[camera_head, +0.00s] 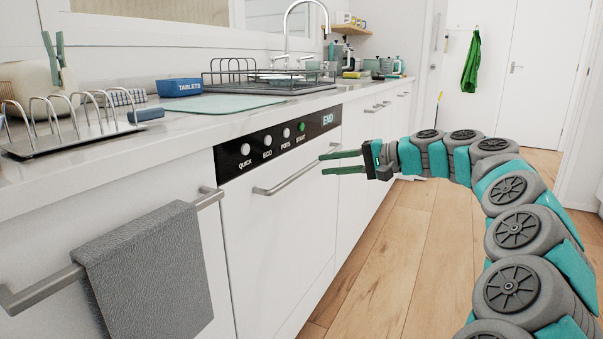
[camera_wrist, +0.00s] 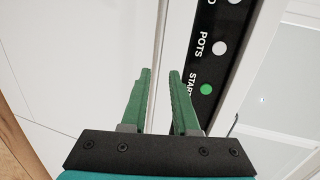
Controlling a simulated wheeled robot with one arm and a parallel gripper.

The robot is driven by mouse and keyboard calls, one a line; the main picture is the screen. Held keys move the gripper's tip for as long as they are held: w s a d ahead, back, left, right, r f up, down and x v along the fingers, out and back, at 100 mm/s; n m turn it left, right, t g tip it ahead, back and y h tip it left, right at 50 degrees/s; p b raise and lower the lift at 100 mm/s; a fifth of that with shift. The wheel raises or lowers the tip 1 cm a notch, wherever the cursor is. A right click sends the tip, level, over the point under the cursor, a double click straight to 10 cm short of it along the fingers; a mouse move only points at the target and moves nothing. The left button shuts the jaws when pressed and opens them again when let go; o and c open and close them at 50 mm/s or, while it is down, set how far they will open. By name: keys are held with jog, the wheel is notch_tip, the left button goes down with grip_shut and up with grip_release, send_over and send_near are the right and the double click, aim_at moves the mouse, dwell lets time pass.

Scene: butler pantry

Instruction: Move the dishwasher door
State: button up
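The dishwasher door (camera_head: 280,230) is a white panel in the counter front and looks shut, flush with the cabinets. A black control strip (camera_head: 279,143) with several buttons runs along its top. A grey bar handle (camera_head: 290,178) crosses the door below the strip. My gripper (camera_head: 323,163) is open near the handle's right end, with its green fingers pointing toward the door. In the wrist view, the handle bar (camera_wrist: 158,45) runs between the two spread fingers (camera_wrist: 160,72). I cannot tell how deep the bar sits between them.
A grey towel (camera_head: 150,270) hangs on a bar handle at the front left. The counter above holds a toast rack (camera_head: 75,125), a blue tablets box (camera_head: 180,87), a pale green mat (camera_head: 215,104) and a dish rack (camera_head: 265,80). The wooden floor (camera_head: 385,260) before the door is clear.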

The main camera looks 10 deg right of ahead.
aim_at(317, 164)
jog(key=shift+m+t, duration=0.5)
jog(key=shift+t, duration=0.1)
jog(key=w+a, duration=0.1)
jog(key=w, duration=0.1)
jog(key=w+a+f, duration=0.1)
jog(key=w, duration=0.1)
jog(key=w+a+f+b, duration=0.1)
jog(key=w, duration=0.2)
jog(key=shift+f, duration=0.1)
jog(key=shift+c, duration=0.3)
grip_shut()
dwell(0.6)
